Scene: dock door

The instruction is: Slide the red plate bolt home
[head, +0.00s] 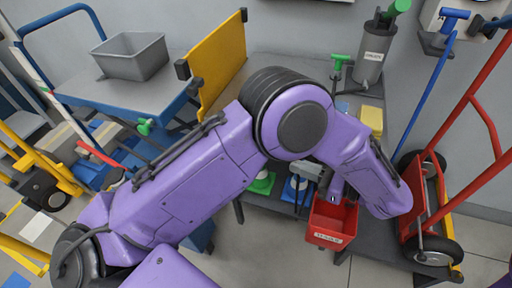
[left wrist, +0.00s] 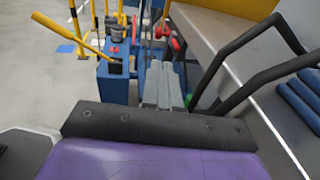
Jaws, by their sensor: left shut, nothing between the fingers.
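I cannot make out the red plate bolt for sure in either view. A thin red bar (head: 97,156) lies slanted at the left of the head view, and I cannot tell whether it is part of the bolt. A small red piece (left wrist: 175,44) shows beyond the fingers in the left wrist view. My left gripper (head: 304,180) shows partly behind its own purple forearm, above a red bin. In the left wrist view, its grey fingers (left wrist: 163,85) are together with nothing between them. My right gripper is not in view.
The red bin (head: 331,222) hangs at the dark bench's front. A yellow panel (head: 218,65) stands upright behind my arm. A blue cart (head: 135,92) carries a grey tub (head: 132,56). A red hand truck (head: 430,200) stands at right. Open floor shows at lower middle.

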